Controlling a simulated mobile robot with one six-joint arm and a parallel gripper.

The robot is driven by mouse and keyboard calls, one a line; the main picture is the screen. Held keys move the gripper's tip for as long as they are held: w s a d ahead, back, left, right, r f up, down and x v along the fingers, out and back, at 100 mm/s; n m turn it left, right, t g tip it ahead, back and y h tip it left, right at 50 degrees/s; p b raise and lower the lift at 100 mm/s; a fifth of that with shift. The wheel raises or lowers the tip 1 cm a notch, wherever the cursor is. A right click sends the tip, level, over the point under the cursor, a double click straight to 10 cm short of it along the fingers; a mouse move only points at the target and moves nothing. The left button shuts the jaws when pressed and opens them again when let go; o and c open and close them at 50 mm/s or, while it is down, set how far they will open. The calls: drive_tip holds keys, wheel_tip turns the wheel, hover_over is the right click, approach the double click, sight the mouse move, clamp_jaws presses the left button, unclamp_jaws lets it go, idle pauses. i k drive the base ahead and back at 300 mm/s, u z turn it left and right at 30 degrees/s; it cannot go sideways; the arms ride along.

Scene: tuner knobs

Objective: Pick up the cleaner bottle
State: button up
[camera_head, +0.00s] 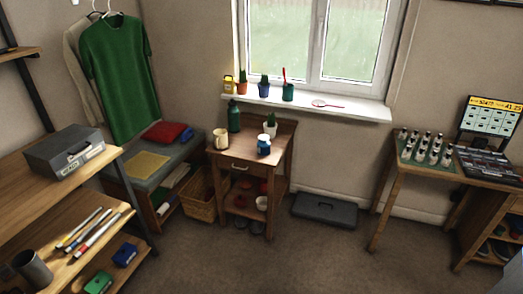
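No bottle in view has a label that I can read as cleaner, so I cannot tell which one is the cleaner bottle. A dark green bottle (234,116) stands upright at the back left of the small wooden side table (276,138). A small blue and white container (264,145) stands near that table's front right. Several small bottles with dark and pale parts (421,150) stand in rows on a green mat on the right-hand desk. My gripper is not in view.
A wicker basket (199,196) and a dark flat case (324,210) lie on the floor. A shelf unit (108,165) stands at left. The middle floor is clear.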

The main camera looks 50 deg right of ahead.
sight(264, 148)
drive_tip(key=z, duration=0.1)
drive_tip(key=i, duration=0.95)
drive_tip(key=u, duration=0.05)
